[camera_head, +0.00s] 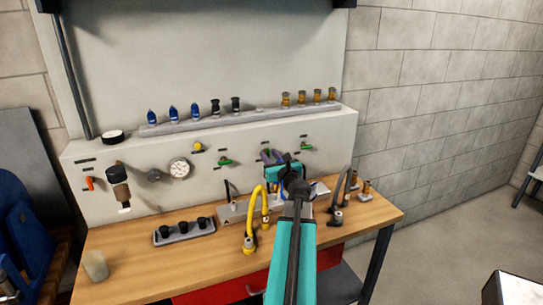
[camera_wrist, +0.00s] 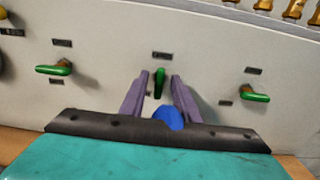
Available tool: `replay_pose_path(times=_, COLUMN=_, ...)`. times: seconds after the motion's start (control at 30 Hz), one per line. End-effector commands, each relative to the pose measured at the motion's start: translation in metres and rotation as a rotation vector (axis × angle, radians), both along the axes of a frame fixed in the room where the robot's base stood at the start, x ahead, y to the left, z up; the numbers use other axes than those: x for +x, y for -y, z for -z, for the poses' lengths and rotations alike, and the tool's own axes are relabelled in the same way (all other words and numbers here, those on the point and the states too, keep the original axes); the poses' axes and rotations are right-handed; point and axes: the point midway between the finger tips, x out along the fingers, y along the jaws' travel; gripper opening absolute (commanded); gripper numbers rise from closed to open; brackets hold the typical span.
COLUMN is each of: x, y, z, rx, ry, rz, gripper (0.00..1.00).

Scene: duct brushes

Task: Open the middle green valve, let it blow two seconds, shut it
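The middle green valve (camera_wrist: 159,82) is on the pale panel in the wrist view. Its handle stands upright, while the left green valve (camera_wrist: 54,69) and the right green valve (camera_wrist: 254,94) have handles lying sideways. My gripper (camera_wrist: 160,77) has its two purple fingers apart, one on each side of the middle handle, with a visible gap on both sides. A blue rounded piece (camera_wrist: 168,118) shows between the finger bases; I cannot tell what it is. In the head view my gripper (camera_head: 272,157) is at the panel and hides the middle valve.
A gauge (camera_head: 180,168) and a filter unit (camera_head: 119,187) are on the panel's left.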

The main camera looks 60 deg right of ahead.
Motion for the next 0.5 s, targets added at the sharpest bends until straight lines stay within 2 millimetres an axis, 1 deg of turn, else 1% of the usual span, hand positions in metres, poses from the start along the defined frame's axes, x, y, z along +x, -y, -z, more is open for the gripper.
replay_pose_path(times=0.17, x=0.000, y=0.000, z=0.000, rx=0.000, ry=0.000, rz=0.000, gripper=0.29)
replay_pose_path(times=0.2, x=0.000, y=0.000, z=0.000, rx=0.000, ry=0.000, rz=0.000, gripper=0.22)
replay_pose_path(times=0.33, x=0.000, y=0.000, z=0.000, rx=0.000, ry=0.000, rz=0.001, gripper=0.00)
replay_pose_path(times=0.4, x=-0.001, y=0.000, z=0.000, rx=0.000, ry=0.000, rz=0.001, gripper=0.00)
replay_pose_path(times=0.43, x=0.000, y=0.021, z=0.000, rx=0.000, ry=0.000, rz=0.005, gripper=0.00)
replay_pose_path(times=0.47, x=-0.001, y=0.011, z=0.000, rx=0.000, ry=0.000, rz=0.004, gripper=0.00)
replay_pose_path(times=0.5, x=-0.002, y=0.007, z=0.000, rx=0.001, ry=0.001, rz=0.005, gripper=0.00)
